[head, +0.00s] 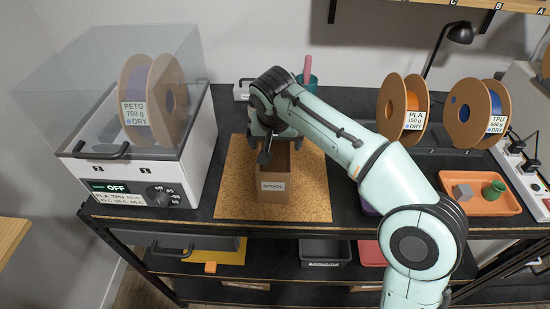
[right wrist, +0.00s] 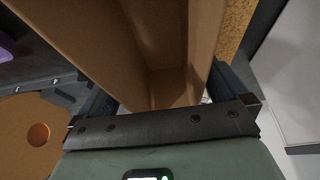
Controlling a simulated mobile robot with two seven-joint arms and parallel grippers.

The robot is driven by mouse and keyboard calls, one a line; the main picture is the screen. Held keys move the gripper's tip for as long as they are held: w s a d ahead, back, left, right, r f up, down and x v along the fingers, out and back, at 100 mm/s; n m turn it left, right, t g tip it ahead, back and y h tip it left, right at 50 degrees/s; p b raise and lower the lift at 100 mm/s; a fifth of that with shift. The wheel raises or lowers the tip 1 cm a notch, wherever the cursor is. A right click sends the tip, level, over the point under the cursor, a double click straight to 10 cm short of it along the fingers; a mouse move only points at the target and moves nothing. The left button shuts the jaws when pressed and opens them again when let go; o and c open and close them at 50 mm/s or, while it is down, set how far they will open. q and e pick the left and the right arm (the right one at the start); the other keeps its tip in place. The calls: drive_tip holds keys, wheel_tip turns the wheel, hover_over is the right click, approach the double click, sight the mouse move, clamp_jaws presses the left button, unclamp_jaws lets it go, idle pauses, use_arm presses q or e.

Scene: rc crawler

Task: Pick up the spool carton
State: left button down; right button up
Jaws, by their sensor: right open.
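The spool carton (head: 273,186) is an open-topped brown cardboard box with a white label on its front. It stands upright on the cork mat in the middle of the bench. My right gripper (head: 265,150) is over the carton's upper left part and hides some of it. In the right wrist view, the carton (right wrist: 175,50) fills the middle, with its hollow inside showing. The open fingers of the right gripper (right wrist: 160,90) lie on either side of it; whether they touch it I cannot tell. My left gripper is not in view.
The cork mat (head: 231,190) has free room around the carton. A clear-lidded dryer (head: 150,160) holding a spool stands left. Two labelled spools, PLA (head: 391,105) and TPU (head: 462,112), stand right. An orange tray (head: 480,204) holds a grey cube and green piece.

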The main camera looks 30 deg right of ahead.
drive_tip(key=c, duration=1.2)
drive_tip(key=shift+r, duration=0.15)
